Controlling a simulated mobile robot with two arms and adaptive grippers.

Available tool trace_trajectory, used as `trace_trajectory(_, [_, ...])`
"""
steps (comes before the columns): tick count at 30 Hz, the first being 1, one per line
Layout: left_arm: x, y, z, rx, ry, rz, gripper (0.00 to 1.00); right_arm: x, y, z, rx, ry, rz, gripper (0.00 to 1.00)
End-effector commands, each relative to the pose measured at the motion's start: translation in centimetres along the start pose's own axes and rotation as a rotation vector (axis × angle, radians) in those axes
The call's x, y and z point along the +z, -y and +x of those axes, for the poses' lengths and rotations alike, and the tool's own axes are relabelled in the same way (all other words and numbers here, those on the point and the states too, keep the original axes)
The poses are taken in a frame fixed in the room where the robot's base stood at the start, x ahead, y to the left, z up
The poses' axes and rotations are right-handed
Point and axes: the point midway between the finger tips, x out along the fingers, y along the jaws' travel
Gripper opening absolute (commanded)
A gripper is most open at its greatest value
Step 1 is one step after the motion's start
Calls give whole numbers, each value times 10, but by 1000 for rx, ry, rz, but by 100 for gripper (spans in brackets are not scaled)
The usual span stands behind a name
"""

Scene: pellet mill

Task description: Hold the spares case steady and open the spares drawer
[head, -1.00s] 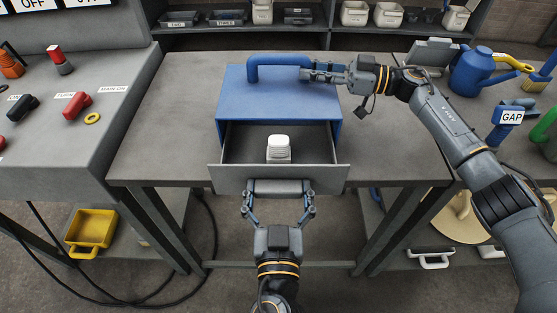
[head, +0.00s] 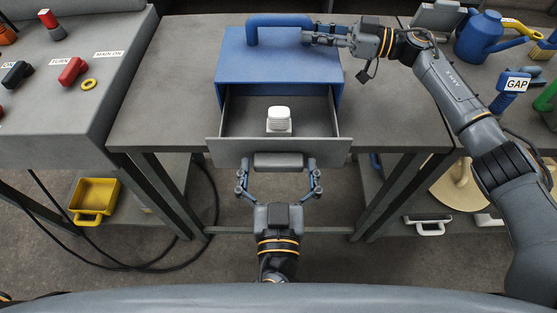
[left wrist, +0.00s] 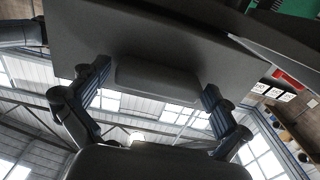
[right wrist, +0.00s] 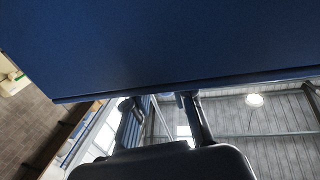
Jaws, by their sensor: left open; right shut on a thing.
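The blue spares case (head: 279,70) sits on the grey workbench. Its grey spares drawer (head: 225,153) is pulled out at the front, with a white-capped item (head: 279,120) inside. My left gripper (head: 279,178) is open in front of the drawer, its fingers spread at either side of the drawer handle (head: 278,161). The left wrist view shows the handle (left wrist: 157,79) between the fingers, with gaps at both sides. My right gripper (head: 308,36) is shut at the right end of the blue case handle (head: 272,20). The exact contact is hidden; the case (right wrist: 160,45) fills the upper right wrist view.
A control console (head: 60,85) with red and black switches stands at the left. A blue watering can (head: 482,38) and a "GAP" tool (head: 510,92) are at the right. A yellow tray (head: 93,200) is below left. The bench is clear left of the case.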

Motion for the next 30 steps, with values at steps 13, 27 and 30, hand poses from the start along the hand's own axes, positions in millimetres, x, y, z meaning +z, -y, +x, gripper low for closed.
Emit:
trace_trajectory(13, [1,0,-66,1,1,1,100,11,2,0,-4,18,7,0])
trace_trajectory(27, [0,0,-72,1,-1,0,100,11,2,0,-4,18,7,0])
trace_trajectory(30, [0,0,-72,1,-1,0,100,11,2,0,-4,18,7,0])
